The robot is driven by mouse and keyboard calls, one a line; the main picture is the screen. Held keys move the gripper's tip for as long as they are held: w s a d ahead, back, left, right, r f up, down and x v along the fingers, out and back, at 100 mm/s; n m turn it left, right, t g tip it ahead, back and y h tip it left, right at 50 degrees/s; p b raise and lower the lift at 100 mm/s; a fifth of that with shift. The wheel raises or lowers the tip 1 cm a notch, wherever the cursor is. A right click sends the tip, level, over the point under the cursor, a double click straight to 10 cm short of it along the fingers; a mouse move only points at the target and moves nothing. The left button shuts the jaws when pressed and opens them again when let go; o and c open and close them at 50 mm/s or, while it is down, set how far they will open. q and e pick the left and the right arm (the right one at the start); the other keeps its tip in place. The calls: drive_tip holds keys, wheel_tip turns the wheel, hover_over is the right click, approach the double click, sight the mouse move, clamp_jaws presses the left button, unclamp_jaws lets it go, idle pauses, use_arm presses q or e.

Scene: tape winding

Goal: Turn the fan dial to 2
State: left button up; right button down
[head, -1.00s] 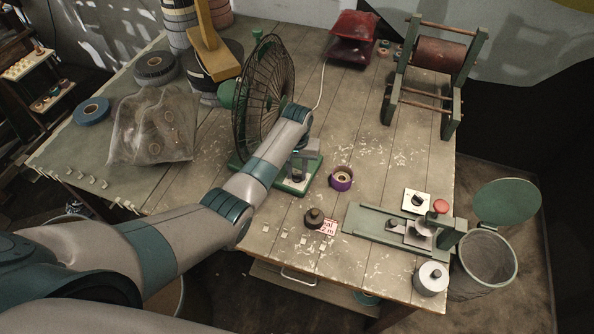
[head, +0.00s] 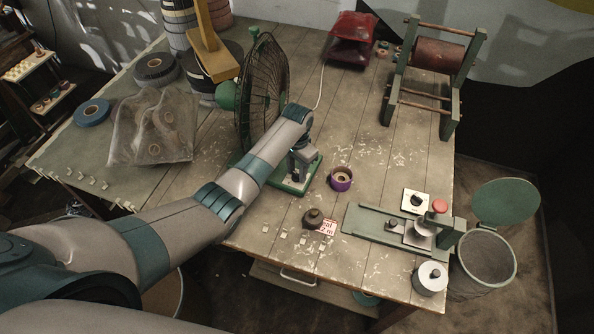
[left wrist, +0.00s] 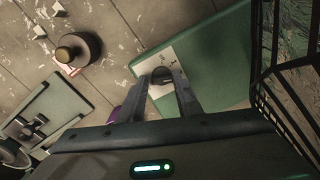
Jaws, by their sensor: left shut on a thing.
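The fan (head: 262,95) stands on the table, its dark wire cage upright on a green base (head: 310,174). My left gripper (head: 298,172) reaches down to the front of the base from above. In the left wrist view the gripper (left wrist: 163,80) is shut on the dark dial (left wrist: 162,76), its two fingers on either side of it. The dial sits on a pale plate (left wrist: 180,53) on the green base (left wrist: 220,60). I cannot read the numbers or which one the dial points to. The cage (left wrist: 290,70) is close at the right of that view. My right gripper is not in view.
A purple tape roll (head: 341,180) and a dark round weight (head: 313,217) lie near the base. A green cutting fixture (head: 372,225) is at the right front. A clear bag of rolls (head: 150,130) lies left of the fan.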

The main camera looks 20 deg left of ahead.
use_arm(q)
drive_tip(key=shift+s+f, duration=0.2)
drive_tip(key=shift+f, duration=0.05)
